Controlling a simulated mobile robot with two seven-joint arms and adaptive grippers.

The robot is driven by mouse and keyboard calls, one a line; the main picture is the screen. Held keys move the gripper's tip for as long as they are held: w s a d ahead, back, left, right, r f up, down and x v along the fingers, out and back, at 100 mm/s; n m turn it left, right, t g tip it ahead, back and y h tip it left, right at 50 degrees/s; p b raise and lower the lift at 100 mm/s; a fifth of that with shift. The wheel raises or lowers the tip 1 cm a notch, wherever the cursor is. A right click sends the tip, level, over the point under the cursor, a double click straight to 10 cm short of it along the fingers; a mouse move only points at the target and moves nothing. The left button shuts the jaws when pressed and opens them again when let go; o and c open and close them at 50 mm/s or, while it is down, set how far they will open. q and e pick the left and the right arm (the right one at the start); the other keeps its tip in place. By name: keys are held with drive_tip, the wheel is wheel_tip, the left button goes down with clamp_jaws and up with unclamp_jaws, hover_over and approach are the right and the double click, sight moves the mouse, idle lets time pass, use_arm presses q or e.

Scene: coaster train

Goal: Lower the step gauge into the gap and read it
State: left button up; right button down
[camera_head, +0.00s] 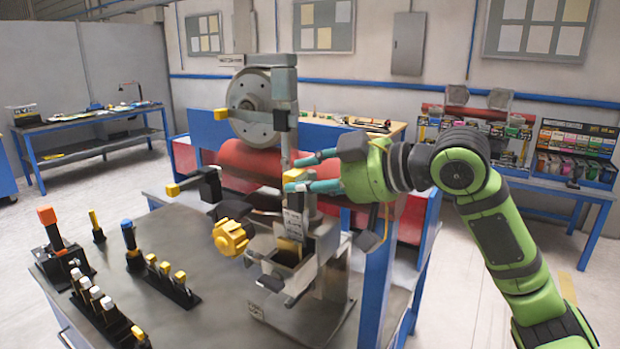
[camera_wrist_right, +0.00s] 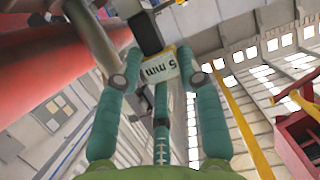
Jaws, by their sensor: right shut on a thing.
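My right gripper (camera_head: 294,174) is shut on the step gauge, with its fingertips beside the upright column of the machine. The gap itself is not clear to see. My left gripper is not in view.
A yellow star knob (camera_head: 230,238) sits left of the fixture. A grey wheel (camera_head: 252,107) and a red roller (camera_head: 240,160) stand behind. Black racks with coloured-topped pieces (camera_head: 172,282) fill the left of the bench (camera_head: 205,325); its front middle is bare.

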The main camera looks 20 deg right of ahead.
sight(301, 211)
drive_tip(key=shift+f+b, duration=0.45)
drive_tip(key=shift+f, duration=0.25)
idle(0.7)
drive_tip(key=shift+s, duration=0.1)
idle(0.8)
drive_tip(key=shift+f, duration=0.8)
idle(1.0)
drive_tip(key=shift+s+a, duration=0.1)
drive_tip(key=shift+a, duration=0.05)
idle(0.8)
drive_tip(key=shift+f+b, duration=0.45)
drive_tip(key=shift+f, duration=0.35)
idle(0.9)
drive_tip(key=shift+f, duration=0.25)
idle(1.0)
